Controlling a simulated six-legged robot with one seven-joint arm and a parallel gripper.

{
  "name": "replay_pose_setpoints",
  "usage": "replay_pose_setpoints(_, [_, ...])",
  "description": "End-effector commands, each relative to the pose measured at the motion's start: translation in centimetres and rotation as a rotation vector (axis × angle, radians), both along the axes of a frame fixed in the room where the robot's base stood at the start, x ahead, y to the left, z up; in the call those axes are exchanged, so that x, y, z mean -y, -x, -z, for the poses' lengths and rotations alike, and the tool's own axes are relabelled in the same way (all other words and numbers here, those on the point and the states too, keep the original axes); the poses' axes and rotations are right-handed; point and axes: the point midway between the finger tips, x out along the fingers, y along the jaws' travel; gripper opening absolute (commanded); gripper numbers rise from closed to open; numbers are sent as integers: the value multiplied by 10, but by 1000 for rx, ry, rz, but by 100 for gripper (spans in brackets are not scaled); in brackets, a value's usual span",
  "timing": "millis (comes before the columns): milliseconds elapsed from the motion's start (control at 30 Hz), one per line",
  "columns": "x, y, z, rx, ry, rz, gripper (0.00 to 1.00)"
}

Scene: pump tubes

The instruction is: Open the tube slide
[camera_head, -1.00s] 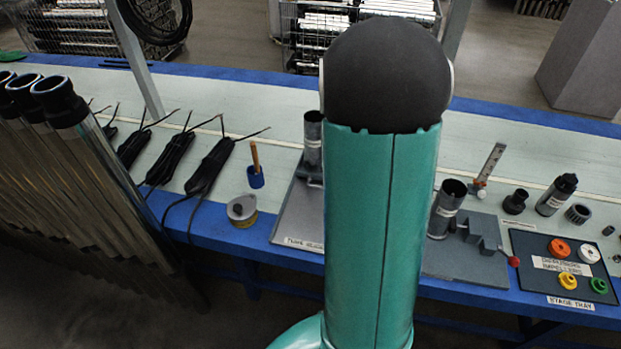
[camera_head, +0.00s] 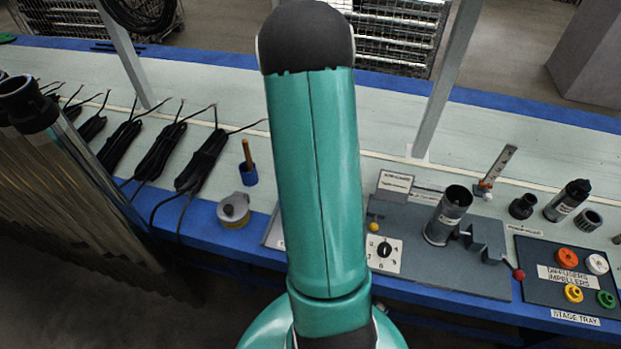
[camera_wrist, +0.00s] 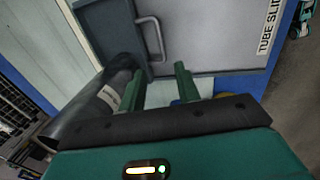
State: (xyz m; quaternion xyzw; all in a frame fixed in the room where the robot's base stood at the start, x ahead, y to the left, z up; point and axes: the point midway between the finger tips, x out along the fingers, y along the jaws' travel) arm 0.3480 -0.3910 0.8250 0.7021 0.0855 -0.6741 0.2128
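The tube slide is a grey plate (camera_wrist: 215,35) with a printed label in the wrist view. A darker grey block (camera_wrist: 105,28) on it carries a silver U-shaped handle (camera_wrist: 160,40). A dark tube (camera_wrist: 95,105) stands beside the block at left. My gripper (camera_wrist: 159,70) shows two green fingers, apart, with nothing seen held between them. Its fingertips appear just below the handle in the picture; I cannot tell whether they touch it. In the head view my arm hides my gripper and most of the slide; only a sliver of grey plate (camera_head: 272,232) shows left of the arm.
Right of my arm stand a grey fixture with an upright tube (camera_head: 447,215), a dial panel (camera_head: 384,253) and the stage tray (camera_head: 530,285). At left are black cable bundles (camera_head: 160,150), a tape roll (camera_head: 234,210) and a blue cup (camera_head: 249,175).

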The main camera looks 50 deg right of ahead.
Motion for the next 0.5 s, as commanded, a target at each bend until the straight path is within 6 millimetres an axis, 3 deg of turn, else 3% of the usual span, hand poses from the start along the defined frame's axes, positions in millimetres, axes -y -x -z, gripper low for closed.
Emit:
replay_pose_setpoints(167, [2,6,10,-3,-2,8,33])
replay_pose_setpoints(500, [10,4,68,-4,-2,11,33])
